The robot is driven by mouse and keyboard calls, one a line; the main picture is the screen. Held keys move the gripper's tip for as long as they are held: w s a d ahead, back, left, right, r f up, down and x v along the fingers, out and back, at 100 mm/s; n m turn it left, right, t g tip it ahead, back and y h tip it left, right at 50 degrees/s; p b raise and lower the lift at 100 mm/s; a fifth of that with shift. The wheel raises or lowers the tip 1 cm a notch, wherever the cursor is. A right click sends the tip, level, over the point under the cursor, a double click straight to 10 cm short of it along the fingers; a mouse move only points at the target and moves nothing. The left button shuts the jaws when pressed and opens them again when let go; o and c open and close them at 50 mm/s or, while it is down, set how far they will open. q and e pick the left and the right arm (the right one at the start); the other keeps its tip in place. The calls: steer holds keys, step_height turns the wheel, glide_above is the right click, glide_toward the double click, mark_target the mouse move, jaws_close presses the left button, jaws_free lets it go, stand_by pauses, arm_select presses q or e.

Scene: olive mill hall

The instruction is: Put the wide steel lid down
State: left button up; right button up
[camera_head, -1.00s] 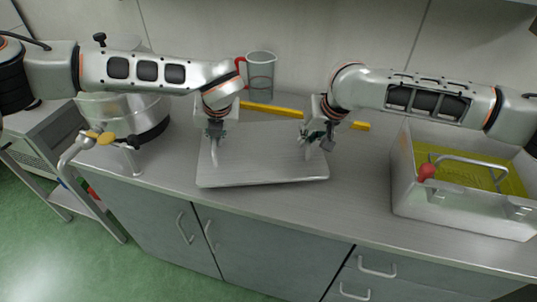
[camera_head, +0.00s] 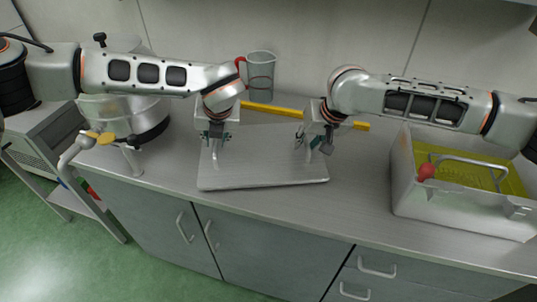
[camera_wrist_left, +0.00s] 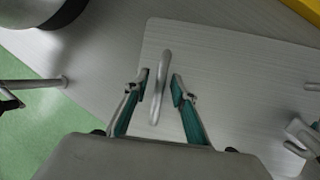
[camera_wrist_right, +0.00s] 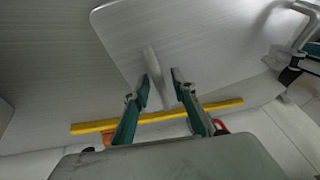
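The wide steel lid (camera_head: 262,166) is a flat rectangular plate with an upright handle near each end. It lies on the steel counter (camera_head: 300,205). My left gripper (camera_head: 216,141) is open around the lid's left handle; the left wrist view shows this handle (camera_wrist_left: 160,80) between the two fingers, with gaps beside it. My right gripper (camera_head: 312,142) is open at the right handle; the right wrist view shows that handle (camera_wrist_right: 153,68) between the spread fingertips.
A steel vessel with a tap (camera_head: 132,158) stands at the left. A clear jug with a red handle (camera_head: 261,76) and a yellow bar (camera_head: 272,109) are behind the lid. A steel bin (camera_head: 455,211) with yellow-green contents stands right. The counter is clear in front of the lid.

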steer(key=shift+s+d+r, duration=0.15)
steer(key=shift+r, duration=0.35)
arm_select(q)
steer(key=v, duration=1.1)
arm_select(e)
steer(key=v, duration=1.1)
arm_select(q)
steer(key=shift+s, duration=0.1)
arm_select(e)
steer(key=shift+s+f, duration=0.1)
steer(key=shift+s, duration=0.05)
